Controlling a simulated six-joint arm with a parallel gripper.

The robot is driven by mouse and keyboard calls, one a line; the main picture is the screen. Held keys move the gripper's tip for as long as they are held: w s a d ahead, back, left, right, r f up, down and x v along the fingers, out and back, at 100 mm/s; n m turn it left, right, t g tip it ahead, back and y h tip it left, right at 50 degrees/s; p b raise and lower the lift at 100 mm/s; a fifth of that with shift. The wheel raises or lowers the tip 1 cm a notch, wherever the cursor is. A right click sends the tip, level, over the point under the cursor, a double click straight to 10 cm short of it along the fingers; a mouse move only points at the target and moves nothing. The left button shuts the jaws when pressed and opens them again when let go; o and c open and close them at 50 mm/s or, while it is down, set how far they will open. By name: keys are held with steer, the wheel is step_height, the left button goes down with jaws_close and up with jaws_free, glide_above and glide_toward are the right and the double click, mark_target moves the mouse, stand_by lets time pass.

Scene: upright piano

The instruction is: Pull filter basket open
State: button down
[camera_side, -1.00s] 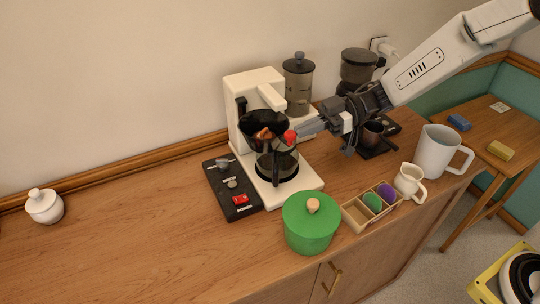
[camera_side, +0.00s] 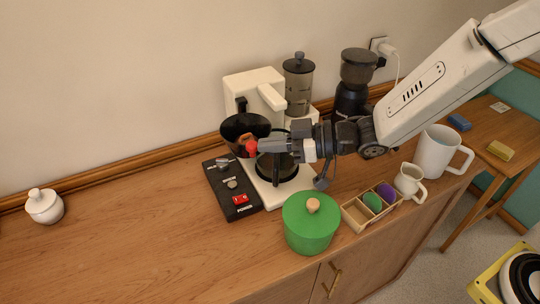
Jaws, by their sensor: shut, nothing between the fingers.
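The white coffee maker (camera_side: 240,88) stands on the wooden counter. Its black filter basket (camera_side: 232,126) is swung out toward the left of the white body, with its open top showing and something orange-brown inside. A red knob (camera_side: 251,147) sits at the basket's front. My gripper (camera_side: 264,146) is shut, with its tips right beside the knob on the right; whether they touch it I cannot tell. The dark glass carafe (camera_side: 275,170) stands on the coffee maker's base, partly hidden by my gripper.
A black control panel (camera_side: 220,185) with a red switch lies left of the base. A green lidded pot (camera_side: 310,228) and a divided wooden tray (camera_side: 350,214) stand in front. A grinder (camera_side: 358,68) and French press (camera_side: 298,80) stand behind. The counter's left side is mostly clear.

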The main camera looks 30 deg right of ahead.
steer(key=w+a+m+t+h, duration=0.1)
steer(key=w+a+m+t, duration=0.1)
steer(key=a, duration=0.5)
steer(key=shift+w+a+h, duration=0.25)
steer(key=shift+a+h, duration=0.05)
steer(key=shift+a, duration=0.05)
stand_by(0.4)
steer(key=shift+s+d, duration=0.1)
steer(key=shift+s, duration=0.05)
stand_by(0.3)
steer(key=s+d+r, duration=0.2)
steer(key=s+d, duration=0.5)
steer(key=s, duration=0.4)
steer(key=shift+s+r, duration=0.15)
steer(key=shift+r, duration=0.15)
steer(key=shift+d, duration=0.15)
steer(key=w+d+f+m+h, duration=0.3)
steer(key=d+f+h, duration=0.15)
steer(key=d, duration=0.35)
steer(key=s+d+f+m+g+h, duration=0.3)
steer(key=s+d+g, duration=0.1)
steer(key=d, duration=0.5)
steer(key=s+d+f+m+g+h, duration=0.2)
steer(key=s+d+m+g+h, duration=0.1)
steer(key=d, duration=0.7)
steer(key=shift+s+f+m+g+h, duration=0.3)
steer(key=shift+s+f+g+h, duration=0.1)
steer(key=shift+s+h, duration=0.2)
